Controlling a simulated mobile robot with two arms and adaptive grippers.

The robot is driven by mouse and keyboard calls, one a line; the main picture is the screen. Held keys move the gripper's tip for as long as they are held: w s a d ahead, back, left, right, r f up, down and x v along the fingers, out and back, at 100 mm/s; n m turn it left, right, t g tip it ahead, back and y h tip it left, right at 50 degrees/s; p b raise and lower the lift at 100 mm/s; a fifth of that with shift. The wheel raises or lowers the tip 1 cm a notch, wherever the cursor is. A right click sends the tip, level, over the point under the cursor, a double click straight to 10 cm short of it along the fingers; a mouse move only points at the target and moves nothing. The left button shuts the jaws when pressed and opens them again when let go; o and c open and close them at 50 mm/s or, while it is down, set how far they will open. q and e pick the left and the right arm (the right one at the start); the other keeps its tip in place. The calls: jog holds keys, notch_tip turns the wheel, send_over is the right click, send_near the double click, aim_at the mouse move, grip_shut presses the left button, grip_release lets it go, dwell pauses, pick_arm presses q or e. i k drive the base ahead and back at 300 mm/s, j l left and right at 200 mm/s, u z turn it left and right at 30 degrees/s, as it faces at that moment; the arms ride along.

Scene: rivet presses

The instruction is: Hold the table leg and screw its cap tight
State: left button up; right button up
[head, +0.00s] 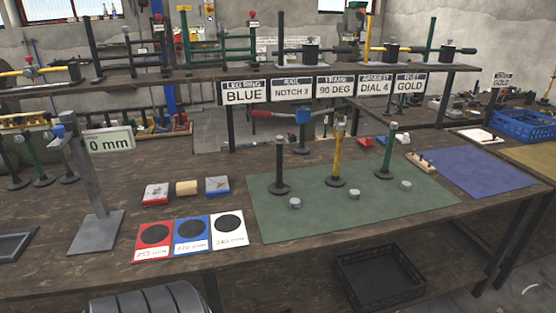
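Three upright posts that look like table legs stand on round bases on the green mat (300,222): a black leg (280,160), a yellow leg (338,155) and a green leg (390,148). A small grey cap lies on the mat in front of each: one near the black leg (295,202), one near the yellow leg (354,194) and one near the green leg (405,185). The caps are apart from the legs. Neither of my grippers shows in the head view.
Signs hang behind the mat, including BLUE (244,92) and GOLD (410,83). A grey gauge stand (97,205) reads 0 mm. Red, blue and white cards (154,242) lie at the front. A blue mat (475,170) lies right; a black crate (380,278) sits below the table edge.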

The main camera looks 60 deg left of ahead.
aim_at(279, 186)
jog(key=u, duration=1.4)
